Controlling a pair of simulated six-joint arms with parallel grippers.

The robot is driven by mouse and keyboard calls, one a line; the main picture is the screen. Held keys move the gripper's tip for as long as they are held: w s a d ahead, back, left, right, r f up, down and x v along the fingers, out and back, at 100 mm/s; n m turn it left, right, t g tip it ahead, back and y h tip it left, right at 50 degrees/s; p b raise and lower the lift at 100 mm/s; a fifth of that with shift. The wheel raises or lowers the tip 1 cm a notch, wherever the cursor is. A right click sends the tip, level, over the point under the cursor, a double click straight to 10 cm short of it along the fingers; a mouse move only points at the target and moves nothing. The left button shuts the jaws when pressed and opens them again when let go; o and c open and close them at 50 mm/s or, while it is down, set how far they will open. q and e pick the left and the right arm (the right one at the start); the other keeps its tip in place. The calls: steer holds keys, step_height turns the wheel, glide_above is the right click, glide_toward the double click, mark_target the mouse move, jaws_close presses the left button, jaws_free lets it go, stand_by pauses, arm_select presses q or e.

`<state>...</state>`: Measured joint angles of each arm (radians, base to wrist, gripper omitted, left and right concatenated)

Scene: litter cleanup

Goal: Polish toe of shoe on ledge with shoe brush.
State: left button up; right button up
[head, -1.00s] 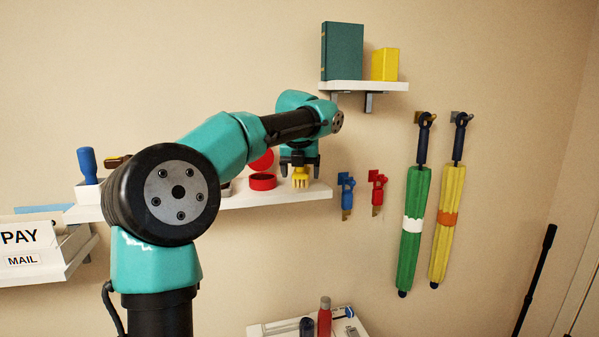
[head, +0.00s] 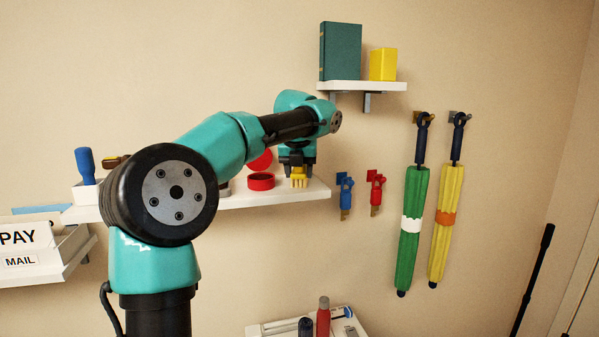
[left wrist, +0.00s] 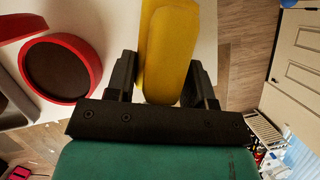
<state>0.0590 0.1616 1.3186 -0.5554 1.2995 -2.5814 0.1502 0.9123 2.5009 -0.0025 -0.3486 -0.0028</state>
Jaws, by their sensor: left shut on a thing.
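The yellow shoe brush (head: 299,180) stands near the right end of the white ledge (head: 290,195), with its pale bristles down. It also shows in the left wrist view (left wrist: 168,48). My left gripper (head: 297,170) is over it from above, with a finger on each side, shut on its yellow body. The bristles appear to be at the ledge surface; I cannot tell whether they touch it. I cannot make out the shoe clearly. A brown item (head: 111,161) lies farther left on the ledge, partly hidden by my left arm. My right gripper is out of view.
An open red tin (head: 261,182) with a raised lid is just left of the brush. A blue-handled item (head: 86,163) stands at the ledge's left. Blue and red keys (head: 375,190) and umbrellas (head: 413,235) hang at right. A small shelf (head: 365,86) with books is above.

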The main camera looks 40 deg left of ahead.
arm_select(q)
steer(key=shift+r, duration=2.5)
